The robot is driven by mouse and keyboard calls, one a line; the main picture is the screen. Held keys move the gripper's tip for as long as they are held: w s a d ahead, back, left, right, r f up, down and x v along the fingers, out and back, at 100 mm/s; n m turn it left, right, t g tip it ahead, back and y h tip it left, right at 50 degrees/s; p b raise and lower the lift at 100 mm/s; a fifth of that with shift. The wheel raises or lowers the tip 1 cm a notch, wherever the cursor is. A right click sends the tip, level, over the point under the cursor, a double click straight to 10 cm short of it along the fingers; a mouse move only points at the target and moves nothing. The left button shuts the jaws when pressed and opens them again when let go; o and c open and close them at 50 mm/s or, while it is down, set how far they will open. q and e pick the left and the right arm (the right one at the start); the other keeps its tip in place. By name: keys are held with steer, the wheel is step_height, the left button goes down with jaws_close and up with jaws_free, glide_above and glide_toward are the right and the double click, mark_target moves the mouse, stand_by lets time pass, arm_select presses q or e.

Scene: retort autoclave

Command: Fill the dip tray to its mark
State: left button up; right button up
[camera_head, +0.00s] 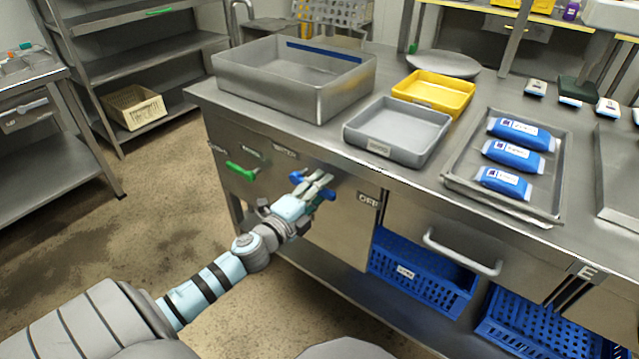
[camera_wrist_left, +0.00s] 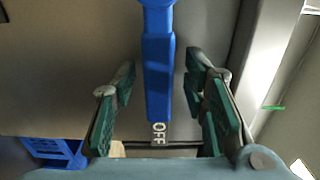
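The deep steel dip tray (camera_head: 237,84) stands on the back left of the bench. A blue band (camera_head: 325,52) runs along its inner far wall, and I see no water in it. A blue lever (camera_head: 298,176) is on the bench front below the tray, near the WATER label (camera_head: 285,154). An OFF label (camera_head: 368,199) is to its right. My left gripper (camera_head: 318,187) is at the lever and partly hides it. In the left wrist view the blue lever (camera_wrist_left: 158,75) lies between the fingers of my open left gripper (camera_wrist_left: 160,98), with gaps on both sides. My right gripper is out of view.
A green handle (camera_head: 241,171) is on the front, left of the lever. A grey tray (camera_head: 398,150), a yellow tray (camera_head: 433,97) and a steel tray (camera_head: 463,179) with blue packs (camera_head: 515,155) stand on the bench. A drawer handle (camera_head: 460,252) and blue crates (camera_head: 418,273) are lower right.

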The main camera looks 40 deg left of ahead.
arm_select(q)
steer(key=shift+w, duration=0.1)
jaws_close()
stand_by(0.3)
